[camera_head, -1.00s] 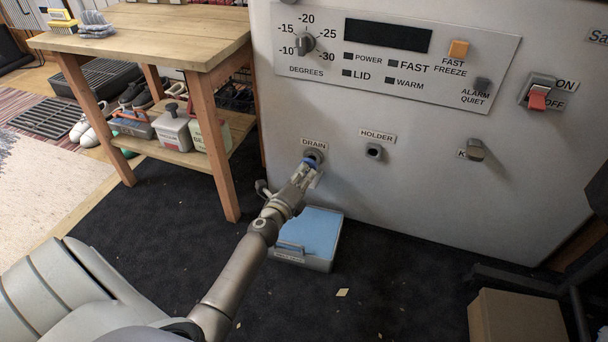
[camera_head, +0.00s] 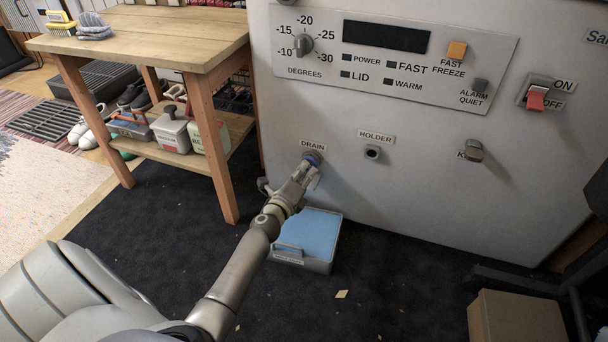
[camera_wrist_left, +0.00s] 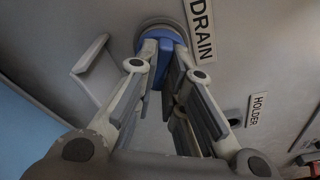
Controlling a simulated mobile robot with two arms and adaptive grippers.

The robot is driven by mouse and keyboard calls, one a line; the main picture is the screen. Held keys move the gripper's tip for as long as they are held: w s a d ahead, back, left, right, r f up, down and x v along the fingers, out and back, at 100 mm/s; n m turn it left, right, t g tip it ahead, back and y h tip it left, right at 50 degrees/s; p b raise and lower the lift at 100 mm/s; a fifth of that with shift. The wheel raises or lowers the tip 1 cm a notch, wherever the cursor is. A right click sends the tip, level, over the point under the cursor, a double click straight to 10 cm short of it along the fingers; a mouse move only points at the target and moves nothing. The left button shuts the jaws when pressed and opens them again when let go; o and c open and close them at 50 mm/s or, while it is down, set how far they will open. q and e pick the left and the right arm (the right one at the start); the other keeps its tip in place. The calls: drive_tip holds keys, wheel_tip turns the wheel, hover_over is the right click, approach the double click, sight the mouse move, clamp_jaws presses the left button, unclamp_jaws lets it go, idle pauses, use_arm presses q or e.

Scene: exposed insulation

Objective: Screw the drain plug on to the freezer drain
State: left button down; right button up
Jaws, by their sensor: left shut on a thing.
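The blue drain plug (camera_head: 313,158) is at the drain fitting, under the DRAIN label on the white freezer front (camera_head: 430,190). My left gripper (camera_head: 307,168) is shut on the plug. In the left wrist view the plug (camera_wrist_left: 160,38) sits between the fingertips (camera_wrist_left: 160,48), against the round grey drain collar (camera_wrist_left: 165,24). I cannot tell how far it is threaded. The empty holder socket (camera_head: 373,152) is to the right of the drain. My right gripper is not in view.
A grey tray with a blue inside (camera_head: 318,232) stands on the dark mat below the drain. A wooden workbench (camera_head: 150,35) stands at the left. A cardboard box (camera_head: 515,318) is at the lower right.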

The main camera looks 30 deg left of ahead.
use_arm(q)
drive_tip(key=shift+w+a, duration=0.15)
drive_tip(key=shift+w, duration=0.3)
drive_tip(key=c, duration=1.4)
unclamp_jaws()
drive_tip(key=shift+c, duration=0.2)
drive_tip(key=s+d, duration=0.1)
drive_tip(key=s, duration=1.1)
drive_tip(key=shift+d+r, duration=0.3)
drive_tip(key=shift+d, duration=0.1)
